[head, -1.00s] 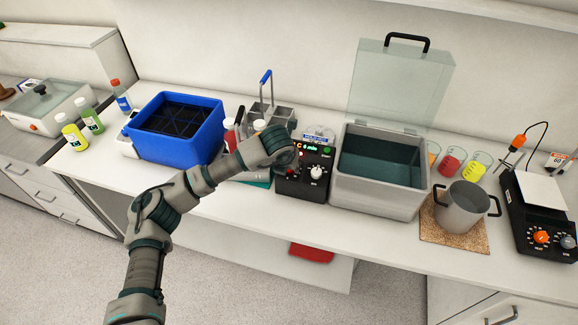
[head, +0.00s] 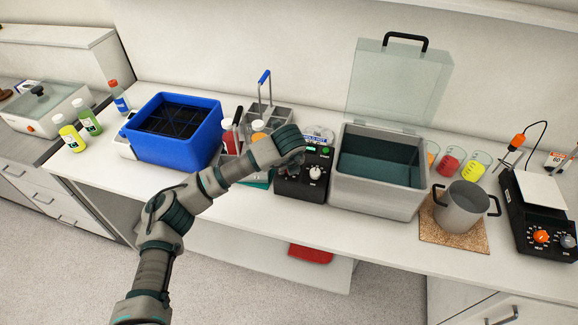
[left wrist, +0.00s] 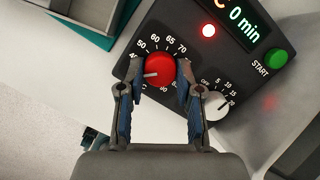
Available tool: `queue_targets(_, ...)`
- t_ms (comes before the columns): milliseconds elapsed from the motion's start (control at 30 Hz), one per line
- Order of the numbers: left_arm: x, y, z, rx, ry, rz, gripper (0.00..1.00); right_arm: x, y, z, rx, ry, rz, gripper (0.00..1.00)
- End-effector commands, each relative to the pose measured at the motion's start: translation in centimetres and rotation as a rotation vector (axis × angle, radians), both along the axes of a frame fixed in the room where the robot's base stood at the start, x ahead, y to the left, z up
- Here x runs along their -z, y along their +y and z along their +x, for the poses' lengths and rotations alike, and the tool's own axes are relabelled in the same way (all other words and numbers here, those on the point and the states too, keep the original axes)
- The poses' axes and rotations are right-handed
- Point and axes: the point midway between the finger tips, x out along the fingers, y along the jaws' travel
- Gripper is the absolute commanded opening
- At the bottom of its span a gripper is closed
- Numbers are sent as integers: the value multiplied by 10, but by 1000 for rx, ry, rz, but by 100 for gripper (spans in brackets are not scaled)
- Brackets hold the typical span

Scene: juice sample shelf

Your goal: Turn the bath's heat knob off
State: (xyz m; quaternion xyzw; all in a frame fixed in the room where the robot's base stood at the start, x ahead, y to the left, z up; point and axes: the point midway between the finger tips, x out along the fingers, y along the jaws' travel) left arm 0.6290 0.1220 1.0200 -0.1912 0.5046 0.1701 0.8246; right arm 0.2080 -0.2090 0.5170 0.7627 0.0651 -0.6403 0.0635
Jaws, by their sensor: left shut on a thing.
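The bath (head: 375,200) is a grey tub with a raised clear lid, in the head view. Its black control box (head: 300,187) stands against its left side. In the left wrist view, the red heat knob (left wrist: 158,68) sits in a printed temperature scale. Its white pointer line faces left, slightly below the 40 mark; whether an off mark lies there is hidden by a finger. My left gripper (left wrist: 160,72) is shut on the red knob, one finger on each side. In the head view my wrist hides the knob. My right gripper is not in view.
A white timer knob (left wrist: 215,106) sits close to the right finger. A red light (left wrist: 208,30), the display and a green START button (left wrist: 276,60) are above. A grey bottle carrier (head: 272,115) and blue crate (head: 180,150) stand left; a metal pot (head: 462,212) stands right.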

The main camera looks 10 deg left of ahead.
Motion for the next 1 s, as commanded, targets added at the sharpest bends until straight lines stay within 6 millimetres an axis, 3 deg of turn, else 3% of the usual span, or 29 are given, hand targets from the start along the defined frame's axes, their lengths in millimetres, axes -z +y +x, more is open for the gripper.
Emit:
queue_targets(467,-4,1,2,-15,-12,-5,0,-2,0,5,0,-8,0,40)
queue_targets(500,-5,1,2,-15,-12,-5,42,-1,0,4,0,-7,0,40)
queue_targets(567,-4,1,2,-14,-11,-5,57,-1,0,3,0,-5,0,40)
queue_targets(867,-2,0,0,-12,-5,-4,60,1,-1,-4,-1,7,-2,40)
queue_targets(1000,-11,-1,-4,-12,-5,-4,60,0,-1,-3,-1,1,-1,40)
